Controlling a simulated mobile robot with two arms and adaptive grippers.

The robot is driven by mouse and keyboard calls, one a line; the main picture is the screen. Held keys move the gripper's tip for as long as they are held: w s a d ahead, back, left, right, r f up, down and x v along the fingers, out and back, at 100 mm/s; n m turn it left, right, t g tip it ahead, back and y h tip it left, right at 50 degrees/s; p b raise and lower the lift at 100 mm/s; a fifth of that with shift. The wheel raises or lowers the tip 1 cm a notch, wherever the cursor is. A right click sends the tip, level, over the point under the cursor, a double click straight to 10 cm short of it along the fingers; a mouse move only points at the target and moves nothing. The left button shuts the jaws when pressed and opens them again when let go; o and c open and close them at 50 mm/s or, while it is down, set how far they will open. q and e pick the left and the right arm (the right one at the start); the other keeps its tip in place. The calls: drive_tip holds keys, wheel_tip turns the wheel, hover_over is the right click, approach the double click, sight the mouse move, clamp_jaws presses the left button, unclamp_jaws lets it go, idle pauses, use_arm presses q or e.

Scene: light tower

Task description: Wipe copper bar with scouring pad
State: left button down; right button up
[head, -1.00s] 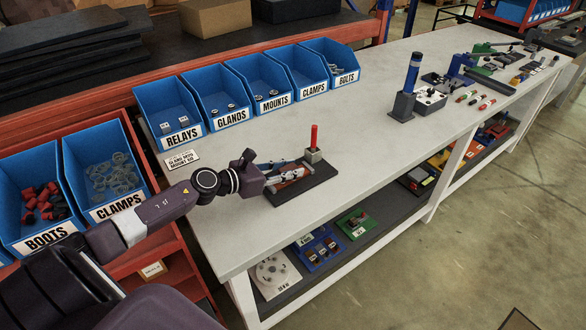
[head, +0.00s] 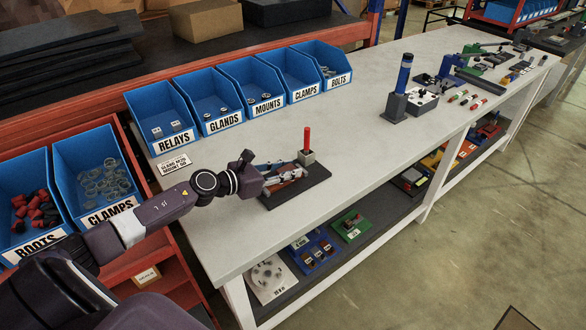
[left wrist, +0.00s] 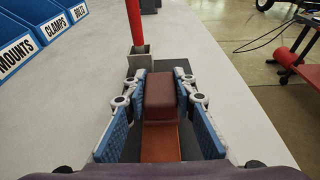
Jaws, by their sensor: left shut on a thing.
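My left gripper (head: 292,172) is over the dark base board (head: 310,187) near the bench's front edge. In the left wrist view its blue-padded fingers (left wrist: 160,118) stand on both sides of a dark red block, the scouring pad (left wrist: 160,92), and are shut on it. The copper bar (left wrist: 160,145) shows as an orange-brown strip below and in front of the pad. Whether the pad touches the bar is hard to tell. In the head view the fingers mostly hide pad and bar. My right gripper is not in view.
A red rod (head: 307,139) stands upright in a grey holder (head: 306,157) at the board's far end. Blue labelled bins (head: 160,115) line the bench's back. A blue cylinder on a stand (head: 401,85) is farther right. The bench middle is clear.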

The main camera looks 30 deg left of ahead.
use_arm(q)
drive_tip(key=shift+s+a+f, duration=0.15)
drive_tip(key=shift+s+a, duration=0.15)
drive_tip(key=shift+s, duration=0.5)
wheel_tip(320, 180, up, 6)
drive_tip(key=p, duration=0.5)
wheel_tip(320, 180, up, 3)
drive_tip(key=p, duration=0.2)
drive_tip(key=shift+p, duration=0.3)
